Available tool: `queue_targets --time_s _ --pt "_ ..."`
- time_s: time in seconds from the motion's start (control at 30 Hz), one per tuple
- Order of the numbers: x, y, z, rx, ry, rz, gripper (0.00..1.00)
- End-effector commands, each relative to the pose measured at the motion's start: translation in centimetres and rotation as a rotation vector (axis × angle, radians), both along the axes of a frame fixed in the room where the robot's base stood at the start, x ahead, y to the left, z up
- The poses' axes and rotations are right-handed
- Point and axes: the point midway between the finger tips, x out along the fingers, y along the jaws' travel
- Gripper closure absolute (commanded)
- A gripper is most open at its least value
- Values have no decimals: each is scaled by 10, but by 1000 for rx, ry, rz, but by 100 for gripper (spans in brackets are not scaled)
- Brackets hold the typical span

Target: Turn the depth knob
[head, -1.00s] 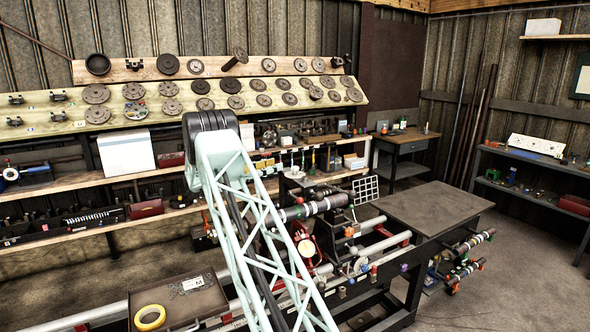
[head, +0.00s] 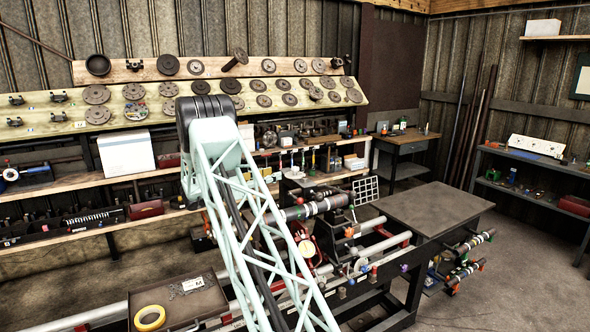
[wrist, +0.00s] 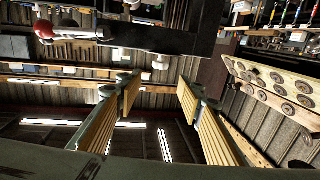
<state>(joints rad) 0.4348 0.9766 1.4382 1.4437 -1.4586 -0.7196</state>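My gripper (wrist: 160,100) shows in the wrist view with its two yellow-ribbed fingers spread apart and nothing between them. In the head view the gripper is hidden behind my own arm. The lathe (head: 325,207) lies behind and to the right of my arm in the head view. It carries several small knobs, one of them red (head: 373,271) and one purple (head: 404,267). I cannot tell which is the depth knob. In the wrist view, a lever with a red ball (wrist: 43,29) is at the upper left, apart from the fingers.
A tray (head: 207,301) with a yellow tape roll (head: 150,318) sits at the lathe's front left. A dark bare tabletop (head: 430,205) stands to the right. Shelves and a sloped board (head: 60,120) of round discs line the back wall. A dark beam (wrist: 160,36) crosses the upper wrist view.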

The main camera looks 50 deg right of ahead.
Motion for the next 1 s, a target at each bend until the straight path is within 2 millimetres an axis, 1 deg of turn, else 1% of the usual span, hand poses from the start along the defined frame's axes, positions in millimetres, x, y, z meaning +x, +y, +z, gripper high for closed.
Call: queue_targets --time_s 0.27,1.0 --pt "-6 -20 0 0 0 -2 65" --pt "-30 -110 1 0 -1 -1 65"
